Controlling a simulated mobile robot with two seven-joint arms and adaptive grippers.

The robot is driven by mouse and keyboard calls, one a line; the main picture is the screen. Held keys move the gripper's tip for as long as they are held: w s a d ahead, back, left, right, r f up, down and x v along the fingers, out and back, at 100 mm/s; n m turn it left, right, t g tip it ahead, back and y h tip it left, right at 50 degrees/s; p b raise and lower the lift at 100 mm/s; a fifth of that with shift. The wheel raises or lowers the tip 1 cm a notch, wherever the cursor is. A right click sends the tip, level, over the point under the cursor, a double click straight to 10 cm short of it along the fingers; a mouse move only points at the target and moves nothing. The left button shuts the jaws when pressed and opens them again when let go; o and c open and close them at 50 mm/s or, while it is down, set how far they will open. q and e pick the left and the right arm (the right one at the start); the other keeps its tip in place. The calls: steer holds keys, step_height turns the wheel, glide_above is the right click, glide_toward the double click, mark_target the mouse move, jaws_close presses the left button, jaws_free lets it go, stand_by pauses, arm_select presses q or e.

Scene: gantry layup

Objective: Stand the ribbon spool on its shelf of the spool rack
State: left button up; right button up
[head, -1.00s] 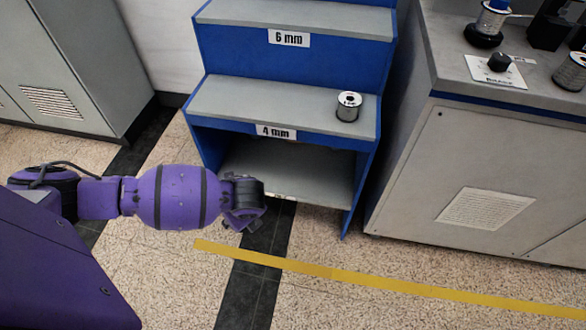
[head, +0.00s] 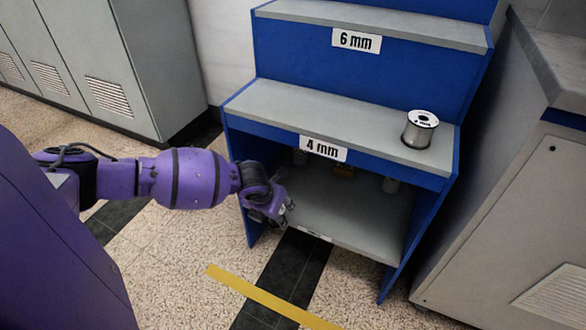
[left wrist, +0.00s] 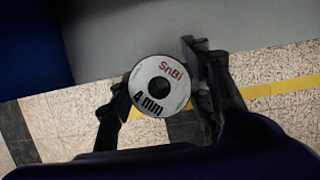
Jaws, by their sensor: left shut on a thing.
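The spool rack (head: 238,165) is blue with grey stepped shelves, one labelled 4 mm (head: 345,118) and a higher one labelled 6 mm (head: 380,28). My left gripper (head: 278,207) is at the left front of the rack's open lowest bay, below the 4 mm label. In the left wrist view the ribbon spool (left wrist: 147,74) sits between its two fingers, its white round face reading SnBi and 4 mm. The spool is barely visible in the head view. A grey surface (left wrist: 130,35) lies beyond it; contact cannot be told. My right gripper is not in view.
A metal spool (head: 420,130) stands at the right end of the 4 mm shelf; the rest of its top (head: 310,108) is clear. Small items (head: 390,185) are at the back of the lowest bay. Grey cabinets (head: 160,60) stand left, a grey counter (head: 510,200) right.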

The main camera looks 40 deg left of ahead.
arm_select(q)
steer(key=w, duration=0.1)
steer(key=w+b, duration=0.1)
steer(key=w, duration=0.1)
steer(key=shift+w+a+f, duration=0.1)
steer(key=shift+a+f, duration=0.1)
steer(key=shift+a, duration=0.15)
steer(key=shift+w+a+r, duration=0.15)
steer(key=shift+w, duration=0.35)
steer(key=w+b, duration=0.2)
steer(key=w, duration=0.1)
steer(key=shift+w+a, duration=0.3)
steer(key=shift+a, duration=0.1)
steer(key=shift+s+f+b, duration=0.1)
steer(key=shift+f+b, duration=0.35)
steer(key=shift+b, duration=0.05)
steer(key=shift+r, duration=0.2)
steer(key=shift+f, duration=0.1)
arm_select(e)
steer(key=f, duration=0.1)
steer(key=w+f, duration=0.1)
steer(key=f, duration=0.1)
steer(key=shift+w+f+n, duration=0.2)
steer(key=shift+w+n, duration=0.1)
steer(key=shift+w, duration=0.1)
